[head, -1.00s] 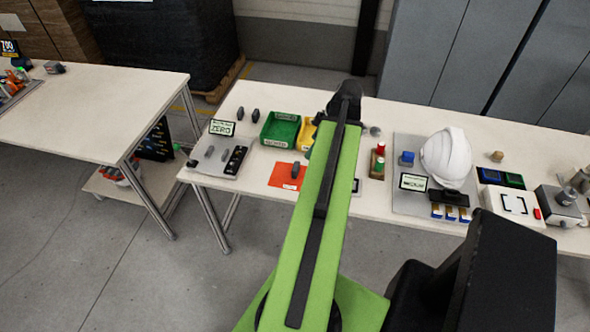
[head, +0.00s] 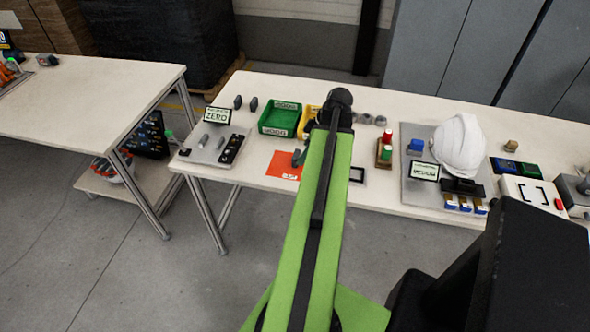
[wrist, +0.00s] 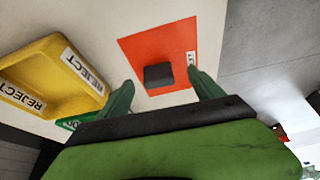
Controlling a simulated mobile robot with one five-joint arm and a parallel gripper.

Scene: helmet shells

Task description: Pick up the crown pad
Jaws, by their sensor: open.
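A small dark grey block (wrist: 158,75), which I take to be the crown pad, lies on the orange mat (wrist: 130,47) in the wrist view. My gripper (wrist: 161,79) is open, with one green finger to each side of the block in the picture. No contact shows, and I cannot tell the height of the fingers above the mat. In the head view the orange mat (head: 282,168) is left of my arm. A grey-green shape at its right edge may be a finger or the block; I cannot tell which.
A yellow reject bin (wrist: 45,75) is left of the fingers in the wrist view, and a green bin (head: 279,121) stands behind the mat. A grey board (head: 213,145) lies left. A white helmet shell (head: 460,146) and a red-topped block (head: 386,138) stand right of my arm.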

